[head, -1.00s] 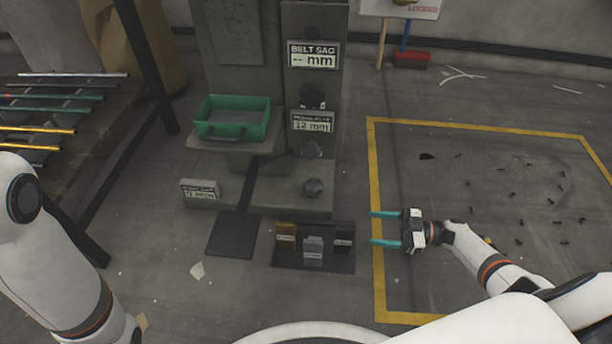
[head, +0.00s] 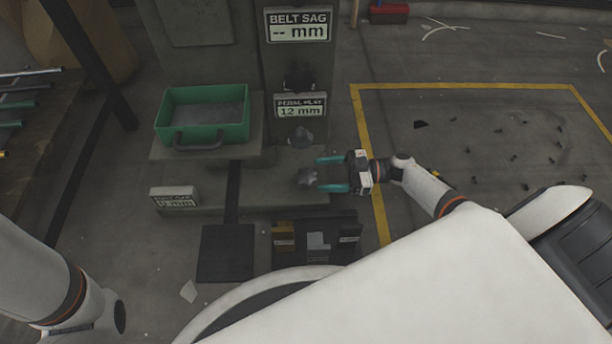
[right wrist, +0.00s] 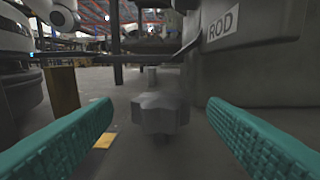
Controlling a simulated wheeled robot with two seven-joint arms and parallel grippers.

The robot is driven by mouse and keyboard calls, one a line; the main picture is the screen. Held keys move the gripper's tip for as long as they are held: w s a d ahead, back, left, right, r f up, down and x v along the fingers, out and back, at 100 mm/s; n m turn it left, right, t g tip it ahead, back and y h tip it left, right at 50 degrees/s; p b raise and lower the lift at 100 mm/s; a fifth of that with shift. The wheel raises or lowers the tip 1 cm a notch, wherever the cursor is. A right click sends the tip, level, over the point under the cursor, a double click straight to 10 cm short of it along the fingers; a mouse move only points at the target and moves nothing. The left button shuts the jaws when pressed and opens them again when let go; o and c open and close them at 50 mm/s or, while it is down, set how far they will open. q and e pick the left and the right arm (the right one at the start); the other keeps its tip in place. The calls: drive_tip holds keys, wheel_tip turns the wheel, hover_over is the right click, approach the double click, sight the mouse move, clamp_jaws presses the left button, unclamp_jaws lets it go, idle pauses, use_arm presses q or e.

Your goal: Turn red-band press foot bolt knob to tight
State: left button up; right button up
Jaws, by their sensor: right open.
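A dark grey lobed knob (head: 307,177) sits low on the grey press (head: 205,199), near the right end of its base. I see no red band on the press. My right gripper (head: 321,174) comes in from the right, open, its teal fingertips at the right edge of the knob. In the right wrist view, the knob (right wrist: 160,113) is centred between the open fingers, slightly beyond their tips, with visible gaps on both sides. My left arm shows at the left edge of the head view, but its gripper is out of view.
Two other dark knobs, a lower one (head: 301,137) and an upper one (head: 298,76), sit above. A green bin (head: 203,116) stands on the press ledge. Floor at right is open, with scattered small bits.

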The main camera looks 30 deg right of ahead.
sight(307, 175)
drive_tip(key=b+x, duration=0.1)
drive_tip(key=x, duration=0.3)
drive_tip(key=shift+w+a+f+b, duration=0.1)
drive_tip(key=shift+a+f+b, duration=0.05)
drive_tip(key=shift+b, duration=0.25)
drive_tip(key=shift+w+a, duration=0.2)
drive_tip(key=shift+a, duration=0.25)
